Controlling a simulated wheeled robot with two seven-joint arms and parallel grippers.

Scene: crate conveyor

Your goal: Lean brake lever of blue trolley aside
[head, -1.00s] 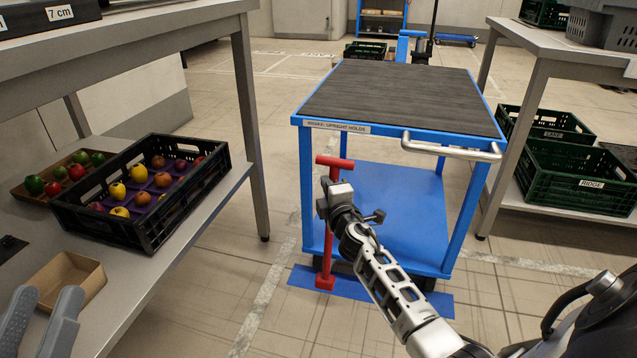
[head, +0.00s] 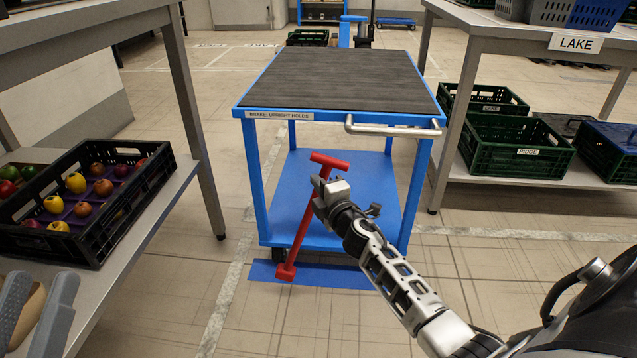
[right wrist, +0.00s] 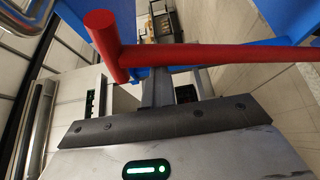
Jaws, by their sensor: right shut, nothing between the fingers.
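The blue trolley (head: 342,116) stands ahead with a dark top and a label on its front edge about the brake holding upright. Its red brake lever (head: 300,237), with a T-shaped handle, leans to the right from its foot at the front left. It also crosses the top of the right wrist view (right wrist: 215,54). My right gripper (head: 321,192) is shut and empty at the lever's upper shaft, just below the handle; whether it touches is unclear. My left gripper (head: 35,312) shows at the lower left, its two grey fingers apart.
A black crate of fruit (head: 98,240) sits on the left bench (head: 150,215). A steel handle (head: 385,128) sticks out from the trolley's front right. Green crates (head: 515,148) stand under the right table. Floor in front is clear.

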